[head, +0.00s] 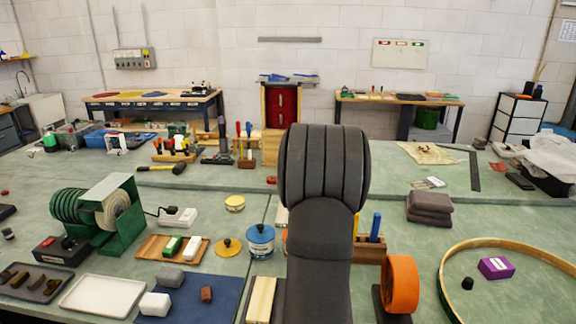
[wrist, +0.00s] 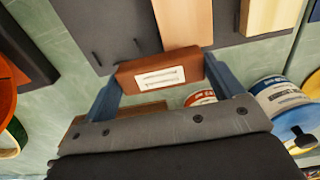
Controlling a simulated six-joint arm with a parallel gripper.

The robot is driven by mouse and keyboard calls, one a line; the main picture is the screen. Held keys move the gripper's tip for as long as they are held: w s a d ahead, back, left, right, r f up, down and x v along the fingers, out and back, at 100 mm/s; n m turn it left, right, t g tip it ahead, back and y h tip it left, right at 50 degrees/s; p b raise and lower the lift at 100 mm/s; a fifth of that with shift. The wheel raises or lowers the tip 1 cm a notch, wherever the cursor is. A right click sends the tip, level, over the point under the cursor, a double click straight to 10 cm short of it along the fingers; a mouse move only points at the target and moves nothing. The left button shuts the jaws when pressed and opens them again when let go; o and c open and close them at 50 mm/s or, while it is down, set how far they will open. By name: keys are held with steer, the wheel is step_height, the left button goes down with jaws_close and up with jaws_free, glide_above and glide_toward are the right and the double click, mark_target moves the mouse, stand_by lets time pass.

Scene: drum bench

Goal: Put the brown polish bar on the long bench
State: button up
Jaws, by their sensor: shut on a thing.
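In the wrist view a reddish-brown bar with a white label (wrist: 158,62) is held between the two blue-grey fingers of my gripper (wrist: 163,78). The gripper is shut on it. Whether the bar touches anything beyond it cannot be told. In the head view my arm hides the gripper and the held bar. The long green benchtop (head: 390,290) fills the near part of the head view; it also shows in the wrist view (wrist: 45,115). A dark tray (head: 60,292) with several brown and dark bars lies at its left.
A blue mat (head: 228,308) holds grey, white and brown blocks. A blue-and-white tin (head: 261,241), an orange wheel (head: 402,283) and a wooden strip (head: 261,300) stand near my arm. A large wooden hoop (head: 446,275) lies right, around a purple box (head: 495,268).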

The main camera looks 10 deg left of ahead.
steer(key=s+a+r+n, duration=0.1)
steer(key=a+n, duration=0.1)
steer(key=a, duration=0.1)
steer(key=s+a+r+n, duration=0.1)
steer(key=a+n, duration=0.2)
steer(key=a, duration=0.1)
steer(key=s+a+r+n, duration=0.1)
steer(key=a+n, duration=0.1)
steer(key=a, duration=0.2)
steer(key=shift+s+a+r+n, duration=0.15)
steer(key=shift+r+n, duration=0.15)
steer(key=shift+n, duration=0.1)
steer(key=s+a+r+n, duration=0.4)
steer(key=s+a+n, duration=0.3)
steer(key=a+n, duration=0.35)
glide_above(189, 308)
step_height(189, 308, down, 7)
steer(key=shift+f, duration=2.05)
steer(key=o, duration=0.7)
steer(key=shift+f, duration=0.15)
steer(key=shift+o, duration=1.3)
